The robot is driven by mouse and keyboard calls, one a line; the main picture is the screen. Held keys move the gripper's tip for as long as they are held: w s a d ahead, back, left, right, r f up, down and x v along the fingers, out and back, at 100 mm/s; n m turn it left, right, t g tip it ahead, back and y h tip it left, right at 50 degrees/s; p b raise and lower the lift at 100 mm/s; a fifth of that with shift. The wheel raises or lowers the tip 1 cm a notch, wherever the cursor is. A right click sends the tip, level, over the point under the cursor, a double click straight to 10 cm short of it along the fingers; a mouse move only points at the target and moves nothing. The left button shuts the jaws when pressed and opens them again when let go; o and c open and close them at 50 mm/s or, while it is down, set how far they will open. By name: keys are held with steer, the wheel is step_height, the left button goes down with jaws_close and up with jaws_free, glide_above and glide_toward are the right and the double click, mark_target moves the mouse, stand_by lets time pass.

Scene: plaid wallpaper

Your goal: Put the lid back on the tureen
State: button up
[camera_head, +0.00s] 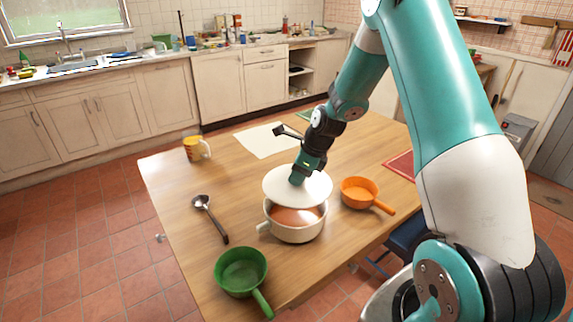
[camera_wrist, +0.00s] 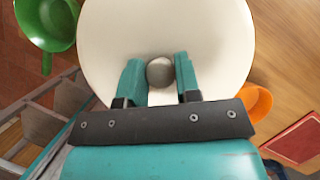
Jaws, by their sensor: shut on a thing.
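The tureen (camera_head: 290,232) is a cream pot with a side handle and reddish-brown contents, standing on the wooden table. The round white lid (camera_head: 312,192) is above the tureen, covering its far part in the head view, while the near part of the contents shows. The lid also fills the upper middle of the wrist view (camera_wrist: 165,30). My gripper (camera_head: 297,180) is shut on the lid's grey knob (camera_wrist: 160,72), with one finger on each side. In the wrist view the lid hides the tureen. I cannot tell whether lid and rim touch.
An orange pan (camera_head: 358,190) stands close right of the tureen. A green pan (camera_head: 240,270) is at the table's near left, a ladle (camera_head: 212,218) to the left, and a yellow mug (camera_head: 193,148) at the far left. A white sheet (camera_head: 265,140) and red mat (camera_head: 403,163) lie flat.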

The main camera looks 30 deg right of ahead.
steer(key=shift+w+a, duration=0.1)
steer(key=shift+w, duration=0.1)
step_height(320, 180, down, 5)
steer(key=b, duration=0.4)
steer(key=shift+r+b, duration=0.1)
steer(key=shift+b, duration=0.25)
steer(key=shift+f+b, duration=0.3)
steer(key=shift+f, duration=0.45)
steer(key=shift+r+p, duration=0.1)
steer(key=shift+p, duration=0.5)
steer(key=shift+f, duration=0.2)
stand_by(0.8)
steer(key=shift+p, duration=0.4)
stand_by(0.6)
steer(key=o, duration=1.6)
